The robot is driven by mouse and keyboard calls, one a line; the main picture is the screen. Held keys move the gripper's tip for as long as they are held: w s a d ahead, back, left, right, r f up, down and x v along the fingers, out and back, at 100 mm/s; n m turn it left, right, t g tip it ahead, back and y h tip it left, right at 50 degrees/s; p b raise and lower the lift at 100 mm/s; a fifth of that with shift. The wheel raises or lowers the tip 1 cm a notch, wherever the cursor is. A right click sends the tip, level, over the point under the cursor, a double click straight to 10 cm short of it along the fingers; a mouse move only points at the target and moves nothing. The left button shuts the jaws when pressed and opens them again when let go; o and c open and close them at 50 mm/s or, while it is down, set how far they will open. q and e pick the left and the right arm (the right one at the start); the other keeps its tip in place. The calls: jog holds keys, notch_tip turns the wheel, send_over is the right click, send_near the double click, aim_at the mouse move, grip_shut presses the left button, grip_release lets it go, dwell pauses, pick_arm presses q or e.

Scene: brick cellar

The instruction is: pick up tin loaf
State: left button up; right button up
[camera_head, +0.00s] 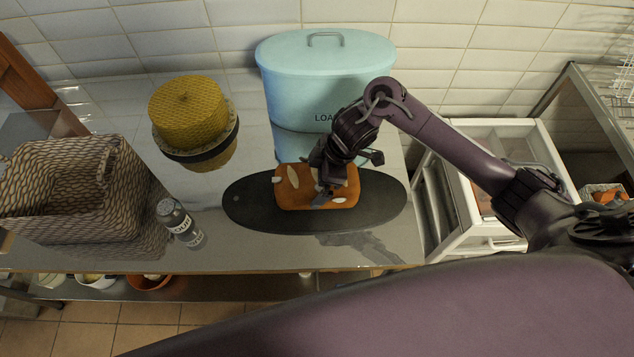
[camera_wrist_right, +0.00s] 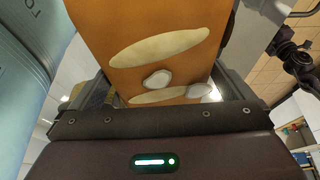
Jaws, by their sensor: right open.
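The tin loaf (camera_head: 293,198) is an orange-brown block with pale slashes and spots on top. It lies on a dark oval board (camera_head: 250,205) on the metal table. My right gripper (camera_head: 322,190) reaches down over the loaf from the right and hides part of its middle. In the right wrist view the loaf (camera_wrist_right: 150,28) fills the space ahead of the palm, with parts of the open fingers at its left and right. Whether the fingers touch it, I cannot tell. My left gripper is not in view.
A pale blue bin (camera_head: 285,85) stands behind the board. A white drawer unit (camera_head: 490,235) stands right of the table (camera_head: 270,255).

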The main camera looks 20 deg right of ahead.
jog(key=c, duration=0.7)
jog(key=shift+c, duration=1.1)
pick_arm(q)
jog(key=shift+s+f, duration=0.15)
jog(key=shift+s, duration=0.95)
pick_arm(e)
jog(key=shift+r, duration=0.1)
jog(key=shift+c, duration=0.4)
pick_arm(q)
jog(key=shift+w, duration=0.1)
pick_arm(e)
jog(key=shift+w+r, duration=0.1)
